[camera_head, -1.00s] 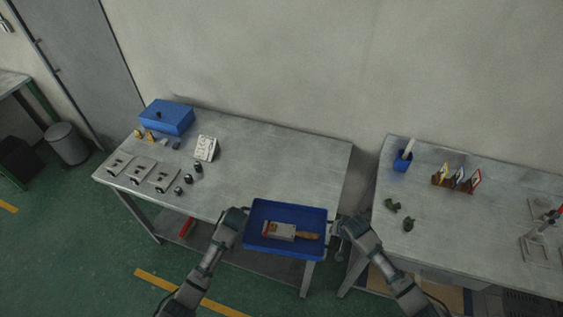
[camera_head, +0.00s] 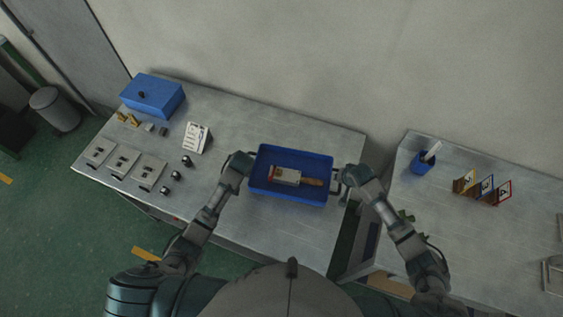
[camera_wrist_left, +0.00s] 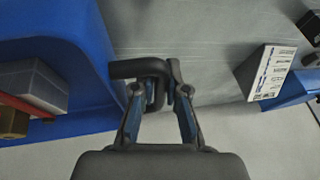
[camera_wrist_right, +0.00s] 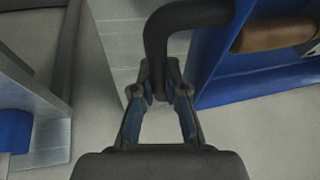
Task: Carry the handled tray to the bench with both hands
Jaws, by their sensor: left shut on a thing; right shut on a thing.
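The blue handled tray (camera_head: 291,196) is over the right part of the left metal bench (camera_head: 225,122) in the head view. A brush-like tool with a wooden handle (camera_head: 312,182) lies inside it. My left gripper (camera_head: 243,163) is shut on the tray's left dark handle, which shows in the left wrist view (camera_wrist_left: 135,68). My right gripper (camera_head: 347,176) is shut on the right dark handle, seen in the right wrist view (camera_wrist_right: 155,45). The tray looks about level. I cannot tell whether its bottom touches the bench.
A blue lidded box (camera_head: 153,97), a white card stand (camera_head: 196,138), several grey plates (camera_head: 123,160) and small dark parts occupy the bench's left side. A second bench (camera_head: 450,225) stands right across a gap, with a blue cup (camera_head: 424,162) and card holders.

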